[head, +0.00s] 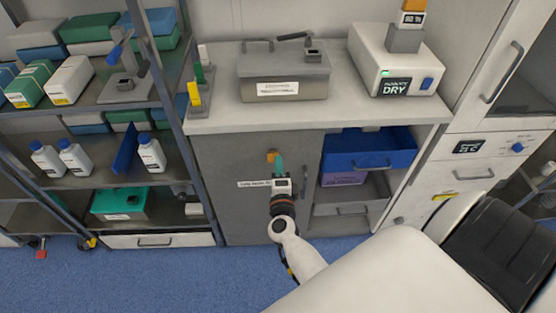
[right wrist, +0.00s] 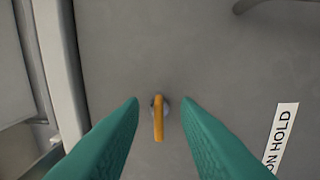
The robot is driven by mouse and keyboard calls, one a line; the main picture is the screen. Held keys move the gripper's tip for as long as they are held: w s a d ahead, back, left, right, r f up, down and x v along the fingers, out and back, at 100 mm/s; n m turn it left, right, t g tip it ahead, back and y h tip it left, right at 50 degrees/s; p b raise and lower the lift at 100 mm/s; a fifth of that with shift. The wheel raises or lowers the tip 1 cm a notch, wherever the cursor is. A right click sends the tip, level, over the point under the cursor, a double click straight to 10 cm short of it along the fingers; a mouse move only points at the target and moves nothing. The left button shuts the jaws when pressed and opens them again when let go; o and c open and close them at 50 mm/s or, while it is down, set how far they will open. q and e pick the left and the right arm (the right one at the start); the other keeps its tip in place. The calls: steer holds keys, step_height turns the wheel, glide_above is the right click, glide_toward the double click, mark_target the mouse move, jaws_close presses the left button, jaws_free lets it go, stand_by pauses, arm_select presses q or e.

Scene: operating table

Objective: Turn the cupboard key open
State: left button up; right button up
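The cupboard door (head: 232,205) is grey and closed, under the counter. Its orange key (head: 271,156) sits in a round lock on the door; in the right wrist view the key (right wrist: 158,120) shows as a narrow upright bar. My right gripper (head: 279,166) is at the door in front of the key. In the right wrist view its two green fingers (right wrist: 160,112) stand apart, one on each side of the key, with a gap to both. It is open and holds nothing. My left gripper is not in view.
A white label (right wrist: 280,140) is on the door, and a bar handle (head: 305,178) is near its right edge. Right of the door are open shelves with a blue bin (head: 368,152). A metal box (head: 283,78) and a dryer (head: 395,62) stand on the counter. Shelving with bottles stands left.

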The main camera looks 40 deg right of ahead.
steer(key=v, duration=0.9)
steer(key=shift+s, duration=0.35)
steer(key=shift+a+f, duration=0.1)
steer(key=shift+a, duration=0.05)
